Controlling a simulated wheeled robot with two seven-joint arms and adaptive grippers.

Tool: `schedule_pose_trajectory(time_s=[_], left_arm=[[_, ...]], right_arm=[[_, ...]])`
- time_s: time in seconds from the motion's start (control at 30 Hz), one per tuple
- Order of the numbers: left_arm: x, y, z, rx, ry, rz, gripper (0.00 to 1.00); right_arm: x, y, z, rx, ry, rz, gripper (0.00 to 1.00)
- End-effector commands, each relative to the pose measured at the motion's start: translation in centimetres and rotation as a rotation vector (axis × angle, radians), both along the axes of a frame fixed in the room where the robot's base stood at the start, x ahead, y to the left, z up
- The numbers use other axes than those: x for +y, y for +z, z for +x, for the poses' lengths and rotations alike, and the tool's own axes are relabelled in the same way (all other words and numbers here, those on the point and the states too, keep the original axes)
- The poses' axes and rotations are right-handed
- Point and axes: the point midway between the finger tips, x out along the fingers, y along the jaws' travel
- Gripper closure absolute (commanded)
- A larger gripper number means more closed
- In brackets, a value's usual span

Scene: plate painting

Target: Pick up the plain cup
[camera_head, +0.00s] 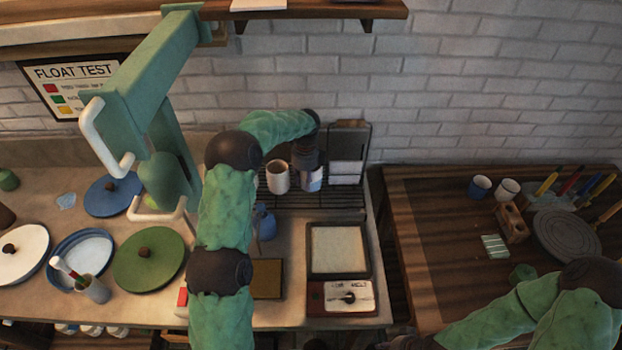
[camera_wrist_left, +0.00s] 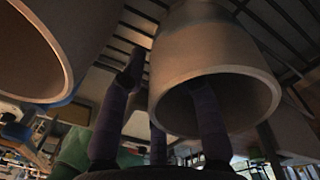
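Two cups stand side by side on the wire rack (camera_head: 330,200) in the head view. The left one is a plain off-white cup (camera_head: 278,180); the right one (camera_head: 311,183) looks pale with a bluish tint. My left gripper (camera_head: 308,165) is over the right cup and partly hides it. In the left wrist view, a brownish-grey cup (camera_wrist_left: 200,62) has one finger inside its mouth and the other fingers outside its wall. My left gripper (camera_wrist_left: 160,120) has its fingers apart there. Another cup (camera_wrist_left: 30,55) is at the left. My right gripper (camera_head: 405,342) is only partly visible at the bottom edge.
A board (camera_head: 347,150) stands behind the rack. A scale (camera_head: 340,295) is in front. Lidded green (camera_head: 148,275) and blue (camera_head: 105,210) dishes lie left. Two more cups, blue (camera_head: 480,188) and white (camera_head: 508,189), stand on the wooden table (camera_head: 430,230). A green press (camera_head: 150,70) rises left.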

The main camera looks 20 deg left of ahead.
Motion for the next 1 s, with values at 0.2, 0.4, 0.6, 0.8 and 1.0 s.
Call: schedule_pose_trajectory(time_s=[0.2,0.4,0.6,0.8,1.0], left_arm=[[0.1,-0.3,0.0,-0.002,0.001,0.001,0.68],[0.0,-0.3,0.0,-0.002,0.001,0.001,1.00],[0.1,-0.2,0.1,-0.003,0.001,0.001,1.00],[0.1,-0.1,0.0,-0.003,0.001,0.001,1.00],[0.0,1.3,0.1,-0.004,0.000,0.001,1.00]], right_arm=[[0.0,0.0,0.0,0.000,0.000,0.000,0.60],[0.0,0.0,0.0,0.000,0.000,0.000,0.60],[0.0,0.0,0.0,0.000,0.000,0.000,0.60],[0.0,0.0,0.0,0.000,0.000,0.000,0.60],[0.0,0.5,0.0,0.000,0.000,0.000,0.60]])
